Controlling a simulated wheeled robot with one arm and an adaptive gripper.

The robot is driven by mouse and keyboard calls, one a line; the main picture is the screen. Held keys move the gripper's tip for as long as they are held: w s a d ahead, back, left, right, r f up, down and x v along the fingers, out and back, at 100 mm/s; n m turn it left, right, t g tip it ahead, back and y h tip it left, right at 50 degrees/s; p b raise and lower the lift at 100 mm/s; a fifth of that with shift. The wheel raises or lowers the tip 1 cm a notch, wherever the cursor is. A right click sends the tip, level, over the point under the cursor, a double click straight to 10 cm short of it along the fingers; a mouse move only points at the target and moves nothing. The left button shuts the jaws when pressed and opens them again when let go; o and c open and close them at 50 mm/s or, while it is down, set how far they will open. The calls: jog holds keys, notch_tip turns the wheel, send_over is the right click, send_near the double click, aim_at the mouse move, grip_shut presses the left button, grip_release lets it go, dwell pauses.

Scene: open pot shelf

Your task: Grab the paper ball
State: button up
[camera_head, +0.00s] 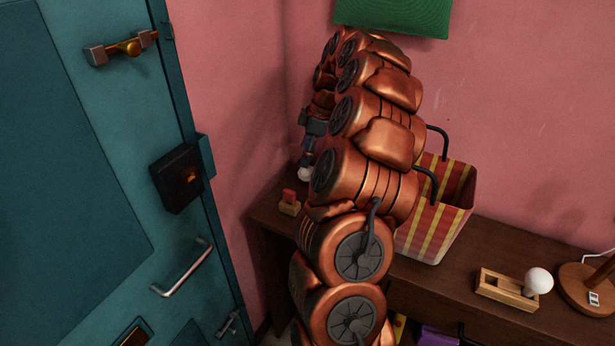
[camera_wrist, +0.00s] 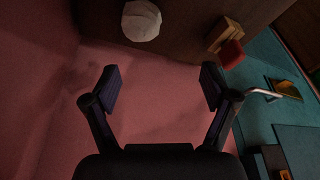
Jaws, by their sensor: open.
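The paper ball (camera_wrist: 141,20) is a white, faceted lump at the top of the wrist view, against the dark brown desk top. In the head view a small part of the paper ball (camera_head: 305,174) shows just below my gripper, beside my arm. My gripper (camera_wrist: 160,86) is open, with its two dark fingers spread and nothing between them. The ball lies beyond the fingertips in the picture, a little left of centre. In the head view my gripper (camera_head: 311,140) is partly hidden behind my copper arm.
A small wooden block with a red part (camera_head: 289,204) stands near the ball; the wrist view shows it too (camera_wrist: 226,42). A striped bag (camera_head: 433,228), a wooden holder with a white bulb (camera_head: 507,290) and a lamp base (camera_head: 588,290) stand rightward. A teal door (camera_head: 90,180) is left.

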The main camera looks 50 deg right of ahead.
aim_at(307, 172)
jog(key=d+f, duration=0.3)
jog(key=shift+s+d+f, duration=0.25)
jog(key=shift+f, duration=0.15)
jog(key=shift+w+a+p+x, duration=0.15)
jog(key=shift+p+x, duration=0.4)
jog(key=shift+x, duration=0.85)
jog(key=shift+w+a+p+x, duration=0.15)
jog(key=shift+p+x, duration=0.4)
jog(key=shift+x, duration=0.85)
jog(key=shift+s+r, duration=0.1)
jog(key=shift+r, duration=0.05)
jog(key=shift+c, duration=0.2)
jog(key=shift+d, duration=0.1)
jog(key=c, duration=0.9)
jog(key=shift+r+b, duration=0.1)
jog(key=shift+b, duration=0.2)
